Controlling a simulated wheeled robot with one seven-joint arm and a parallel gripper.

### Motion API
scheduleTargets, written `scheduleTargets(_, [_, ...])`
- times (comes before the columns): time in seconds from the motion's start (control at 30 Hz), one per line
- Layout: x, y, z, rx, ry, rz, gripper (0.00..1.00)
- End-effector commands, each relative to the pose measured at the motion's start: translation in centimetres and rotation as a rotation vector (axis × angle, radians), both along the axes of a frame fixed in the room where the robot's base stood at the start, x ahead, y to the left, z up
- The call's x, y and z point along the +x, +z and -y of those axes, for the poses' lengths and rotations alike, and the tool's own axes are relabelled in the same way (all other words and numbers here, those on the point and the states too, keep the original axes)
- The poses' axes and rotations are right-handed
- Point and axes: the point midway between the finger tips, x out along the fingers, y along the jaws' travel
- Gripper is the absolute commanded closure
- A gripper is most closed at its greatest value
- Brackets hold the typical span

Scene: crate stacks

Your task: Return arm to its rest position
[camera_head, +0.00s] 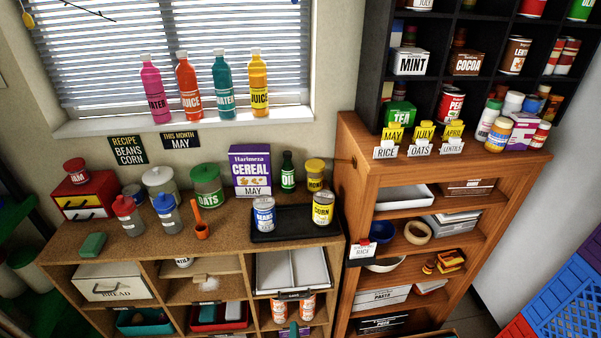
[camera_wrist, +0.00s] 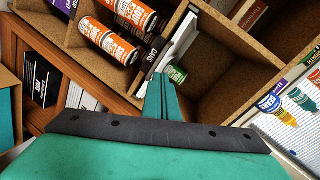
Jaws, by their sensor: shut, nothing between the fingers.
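My gripper (camera_wrist: 162,97) shows in the wrist view with its teal fingers together and nothing between them. The fingers point toward the wooden cubby shelf (camera_wrist: 225,90), in front of its compartments. A small green can (camera_wrist: 177,74) shows just beyond the fingertips. I cannot tell the exact gap to the shelf.
In the head view, a black tray (camera_head: 290,236) holding two cans sits on the cork-topped shelf (camera_head: 110,255). A taller wooden bookcase (camera_head: 350,185) stands to its right. Bottles line the windowsill (camera_head: 110,125).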

Motion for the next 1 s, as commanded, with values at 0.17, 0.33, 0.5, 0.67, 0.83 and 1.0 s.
scheduleTargets(0.17, [-7.8, 0.5, 1.1, -0.195, 0.052, 0.016, 1.00])
scheduleTargets(0.33, [-14.4, 2.3, 2.0, -0.374, 0.094, 0.034, 1.00])
scheduleTargets(0.5, [-20.4, 5.0, 2.4, -0.547, 0.131, 0.050, 1.00])
scheduleTargets(0.67, [-25.6, 8.3, 2.4, -0.707, 0.165, 0.063, 1.00])
scheduleTargets(0.83, [-30.2, 12.6, 2.2, -0.871, 0.195, 0.072, 1.00])
scheduleTargets(1.0, [-33.3, 16.6, 2.0, -1.008, 0.217, 0.079, 1.00])
